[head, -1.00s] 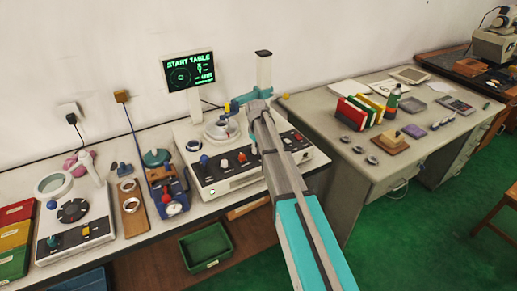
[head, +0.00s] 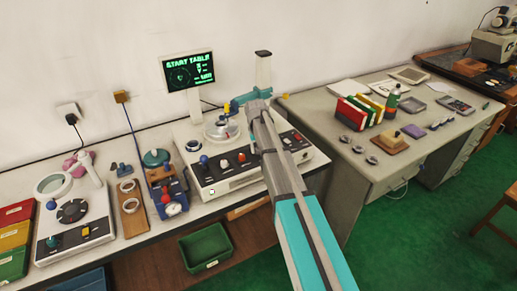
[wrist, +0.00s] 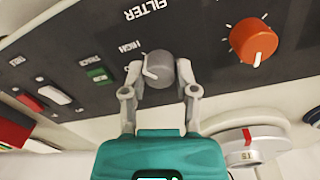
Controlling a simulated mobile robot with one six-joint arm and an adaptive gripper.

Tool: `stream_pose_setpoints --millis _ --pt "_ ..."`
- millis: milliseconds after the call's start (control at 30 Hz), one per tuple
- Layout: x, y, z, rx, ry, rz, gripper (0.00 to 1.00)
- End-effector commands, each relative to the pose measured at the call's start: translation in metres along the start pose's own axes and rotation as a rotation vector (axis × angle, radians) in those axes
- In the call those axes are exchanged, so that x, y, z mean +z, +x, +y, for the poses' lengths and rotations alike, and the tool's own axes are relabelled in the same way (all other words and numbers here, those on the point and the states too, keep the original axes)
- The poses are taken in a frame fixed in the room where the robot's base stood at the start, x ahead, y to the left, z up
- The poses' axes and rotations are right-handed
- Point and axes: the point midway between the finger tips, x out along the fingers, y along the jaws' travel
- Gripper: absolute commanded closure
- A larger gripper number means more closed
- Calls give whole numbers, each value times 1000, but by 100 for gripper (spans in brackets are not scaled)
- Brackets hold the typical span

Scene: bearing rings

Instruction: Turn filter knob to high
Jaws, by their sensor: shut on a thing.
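The filter knob (wrist: 160,69) is a grey round knob with a white pointer line, on the dark panel in the wrist view. The word FILTER (wrist: 146,8) is printed beyond it, and HIGH (wrist: 129,46) stands just to its left. The white pointer points left and a little down, near the HIGH side. My gripper (wrist: 160,82) is shut on the filter knob, one finger on each side. In the head view my arm hides the knob and the gripper tips.
An orange knob (wrist: 254,40) sits right of the filter knob, clear of my fingers. A green TRACE switch (wrist: 97,73) and a white rocker switch (wrist: 54,95) lie to the left. In the head view the screen (head: 189,70) reads START TABLE.

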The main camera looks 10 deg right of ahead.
Motion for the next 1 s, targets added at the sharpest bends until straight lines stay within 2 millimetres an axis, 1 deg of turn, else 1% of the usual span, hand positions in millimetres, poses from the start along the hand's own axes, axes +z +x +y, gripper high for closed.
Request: stream_pose_setpoints --millis 167,200,267,300,367,1000 --pt "-1 0 0 1 1 1 100" --pt "-1 0 0 1 1 1 56" --pt "-1 0 0 1 0 1 45" --pt "-1 0 0 1 0 1 37" --pt "0 0 0 0 -1 1 27" --pt "0 0 -1 0 -2 0 27"
